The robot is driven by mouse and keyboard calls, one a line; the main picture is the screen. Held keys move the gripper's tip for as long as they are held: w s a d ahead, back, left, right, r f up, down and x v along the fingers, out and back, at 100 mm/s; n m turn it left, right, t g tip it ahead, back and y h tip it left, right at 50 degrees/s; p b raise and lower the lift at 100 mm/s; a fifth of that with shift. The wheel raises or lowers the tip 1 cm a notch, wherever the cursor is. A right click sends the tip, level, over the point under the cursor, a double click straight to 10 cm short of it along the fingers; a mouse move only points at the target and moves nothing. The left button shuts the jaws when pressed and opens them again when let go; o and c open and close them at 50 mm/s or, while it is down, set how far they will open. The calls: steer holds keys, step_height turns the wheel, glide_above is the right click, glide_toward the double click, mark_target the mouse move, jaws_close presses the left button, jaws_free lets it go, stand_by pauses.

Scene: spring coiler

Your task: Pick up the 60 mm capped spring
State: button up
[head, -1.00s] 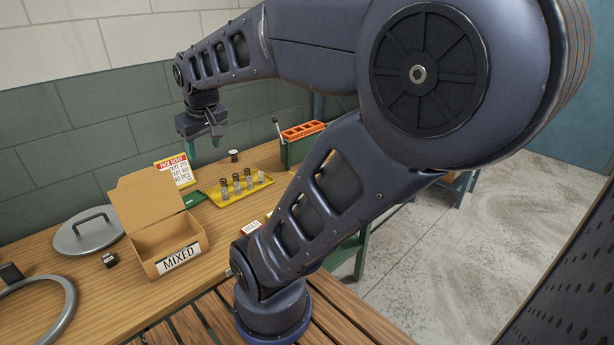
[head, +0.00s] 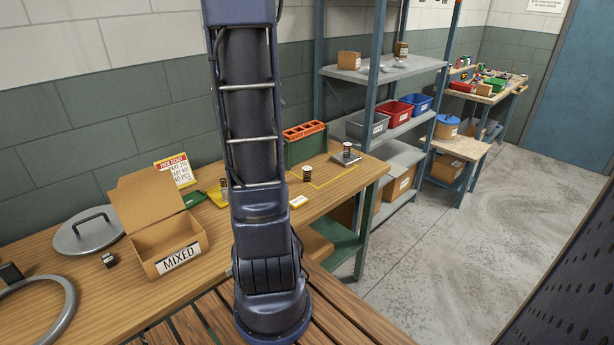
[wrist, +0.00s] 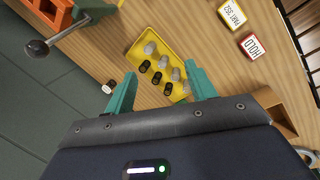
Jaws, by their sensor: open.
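In the wrist view my gripper (wrist: 160,69) is open and empty, its green fingers on either side of the lower part of a yellow tray (wrist: 134,53). Several short cylindrical springs stand in the tray, some with dark tops (wrist: 157,78) and some pale grey (wrist: 150,48). One loose dark spring with a pale side (wrist: 108,87) is on the bench left of the left finger. I cannot tell which is the 60 mm one. In the head view my arm hides the gripper and most of the tray (head: 217,196); dark-capped pieces stand at the right (head: 307,173) and on a grey plate (head: 347,159).
A MIXED cardboard box (head: 170,245), a round lid (head: 86,231) and a ticket stand (head: 175,170) are at left. HOLD card (wrist: 252,45) lies nearby.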

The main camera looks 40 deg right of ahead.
steer(key=d+f+n+g, duration=0.1)
steer(key=d+f+n, duration=0.2)
steer(key=d+f, duration=0.45)
steer(key=n, duration=0.3)
glide_above(307, 169)
steer(key=a, duration=0.1)
steer(key=shift+g, duration=0.3)
steer(key=f, duration=0.3)
steer(key=w+f, duration=0.1)
steer(key=f, duration=0.1)
steer(key=shift+a, duration=0.1)
steer(key=shift+s+f, duration=0.15)
steer(key=shift+f, duration=0.15)
steer(key=shift+s+d+f, duration=0.1)
steer(key=shift+d+f, duration=0.2)
steer(key=shift+f, duration=1.4)
steer(key=shift+s+d+f, duration=0.1)
steer(key=shift+d+f, duration=0.2)
steer(key=shift+f, duration=1.45)
steer(key=shift+d+f, duration=0.3)
steer(key=shift+f, duration=1.4)
steer(key=c, duration=1.1)
steer(key=shift+o, duration=0.2)
steer(key=shift+r, duration=0.1)
